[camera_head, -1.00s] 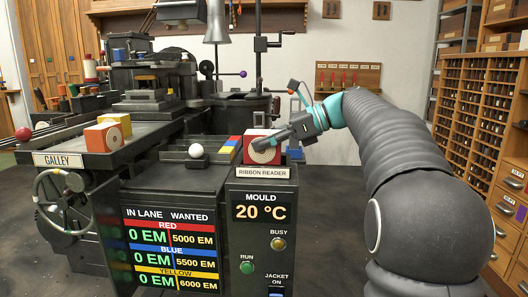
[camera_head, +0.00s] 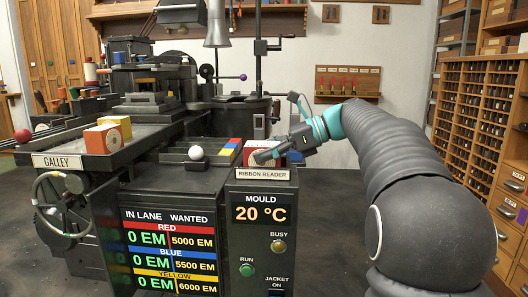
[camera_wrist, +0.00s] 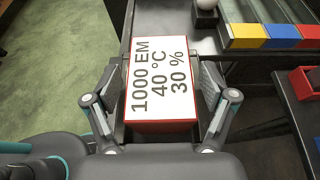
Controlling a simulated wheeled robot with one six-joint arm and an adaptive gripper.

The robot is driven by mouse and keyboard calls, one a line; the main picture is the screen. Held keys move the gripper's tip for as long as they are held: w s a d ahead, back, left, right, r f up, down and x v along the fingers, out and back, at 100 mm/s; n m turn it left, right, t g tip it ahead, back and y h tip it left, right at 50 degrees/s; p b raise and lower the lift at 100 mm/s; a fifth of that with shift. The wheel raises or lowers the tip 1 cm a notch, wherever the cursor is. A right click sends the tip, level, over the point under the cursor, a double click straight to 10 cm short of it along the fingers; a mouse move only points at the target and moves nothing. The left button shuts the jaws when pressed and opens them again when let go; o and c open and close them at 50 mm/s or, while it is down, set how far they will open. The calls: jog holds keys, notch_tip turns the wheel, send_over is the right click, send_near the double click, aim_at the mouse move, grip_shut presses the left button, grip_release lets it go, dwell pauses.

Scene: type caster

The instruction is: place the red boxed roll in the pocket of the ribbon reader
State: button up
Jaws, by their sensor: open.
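The red boxed roll (camera_head: 254,148) is at the top of the ribbon reader (camera_head: 263,174), on its right-hand console. In the wrist view the roll (camera_wrist: 160,85) shows a white face reading 1000 EM, 40 °C, 30 %, with red edges. My gripper (camera_head: 266,156) is at the roll. In the wrist view my gripper (camera_wrist: 160,105) has one finger along each side of it, with the fingers spread open. The pocket is mostly hidden by the roll and fingers; I cannot tell how deep the roll sits.
A white ball (camera_head: 196,153) and a yellow, blue and red strip (camera_head: 230,146) lie just left of the reader. A dark machine with a lever rises behind. Open floor lies to the right of the console.

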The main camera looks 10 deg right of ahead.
jog(key=p+v, duration=0.2)
jog(key=v, duration=1)
jog(key=shift+p, duration=0.4)
